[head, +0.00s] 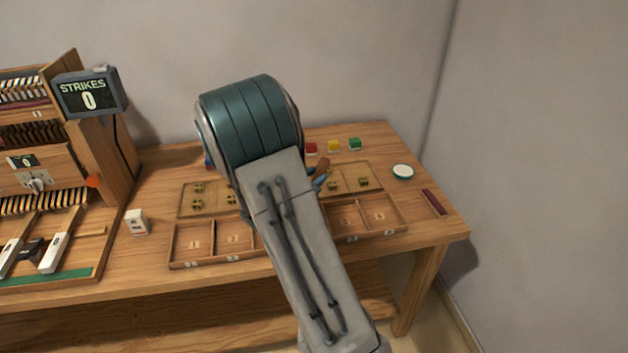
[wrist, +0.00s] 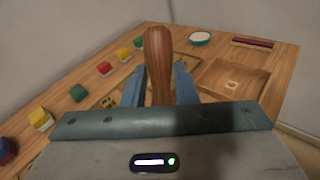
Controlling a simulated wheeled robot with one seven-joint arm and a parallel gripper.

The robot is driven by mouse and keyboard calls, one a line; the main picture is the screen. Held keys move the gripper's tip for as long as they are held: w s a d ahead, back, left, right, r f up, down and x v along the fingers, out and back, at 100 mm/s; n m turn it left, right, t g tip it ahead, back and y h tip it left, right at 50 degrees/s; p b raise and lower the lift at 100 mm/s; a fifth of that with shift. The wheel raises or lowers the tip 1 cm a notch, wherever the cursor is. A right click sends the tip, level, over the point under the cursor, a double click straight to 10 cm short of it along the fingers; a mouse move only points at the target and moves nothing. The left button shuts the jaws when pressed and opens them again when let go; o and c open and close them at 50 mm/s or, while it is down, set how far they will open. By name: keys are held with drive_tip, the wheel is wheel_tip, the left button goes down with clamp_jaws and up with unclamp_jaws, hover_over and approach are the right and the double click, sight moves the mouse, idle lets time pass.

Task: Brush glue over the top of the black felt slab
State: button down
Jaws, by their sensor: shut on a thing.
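My gripper (wrist: 158,80) is shut on a brown wooden handle (wrist: 158,62), which stands up between its blue fingers in the wrist view. In the head view the handle (head: 322,166) and one finger show just right of my arm. The brush's bristles are hidden. I cannot make out a clearly black felt slab. A narrow dark red strip (head: 434,202) lies near the table's right end, apart from my gripper; it also shows in the wrist view (wrist: 252,43). A round white dish with a teal rim (head: 402,171) sits behind it, also in the wrist view (wrist: 200,38).
Divided wooden trays (head: 200,262) line the table's front, with flat boards (head: 190,212) holding small pieces behind them. Coloured blocks (head: 333,146) stand along the back. A piano-action model (head: 45,180) and a strikes counter (head: 90,95) occupy the left. The right corner has bare wood.

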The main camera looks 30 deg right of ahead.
drive_tip(key=shift+r+p, duration=0.5)
drive_tip(key=shift+r, duration=0.65)
drive_tip(key=w+a+f+n+t+y, duration=0.1)
drive_tip(key=a+n+t+y, duration=0.7)
drive_tip(key=a, duration=1)
drive_tip(key=shift+a+f+n+y, duration=0.4)
drive_tip(key=shift+n+y, duration=0.2)
drive_tip(key=shift+y, duration=0.2)
